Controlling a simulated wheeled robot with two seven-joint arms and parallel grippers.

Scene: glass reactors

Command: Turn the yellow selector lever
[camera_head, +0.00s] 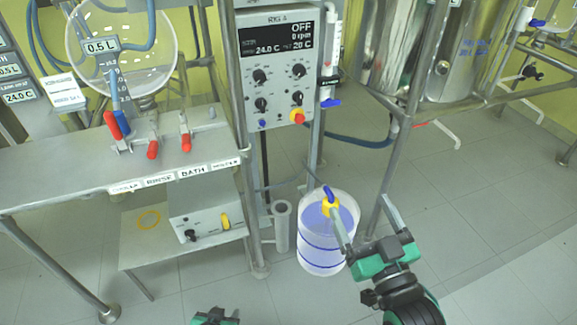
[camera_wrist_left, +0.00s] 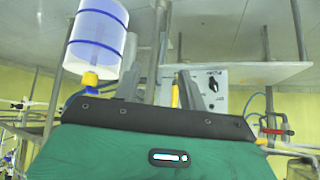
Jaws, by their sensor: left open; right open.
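The yellow selector lever (camera_head: 225,220) sits on the front of a white box (camera_head: 205,228), right of a black knob (camera_head: 190,236). My left gripper (camera_head: 215,317) barely shows at the bottom edge of the head view, below and in front of the box. In the left wrist view, which looks upside down, its fingers (camera_wrist_left: 160,70) are spread. The yellow lever (camera_wrist_left: 175,97) appears between them, nearer the right finger; no contact can be made out. My right gripper (camera_head: 365,212) is open and empty, its left finger overlapping the jug's edge in the picture.
The white box stands on a low shelf (camera_head: 135,255) under the bench (camera_head: 40,180). A clear jug (camera_head: 320,258) with blue bands stands on the floor to the right. A control panel (camera_head: 275,70) is above. Floor in front is clear.

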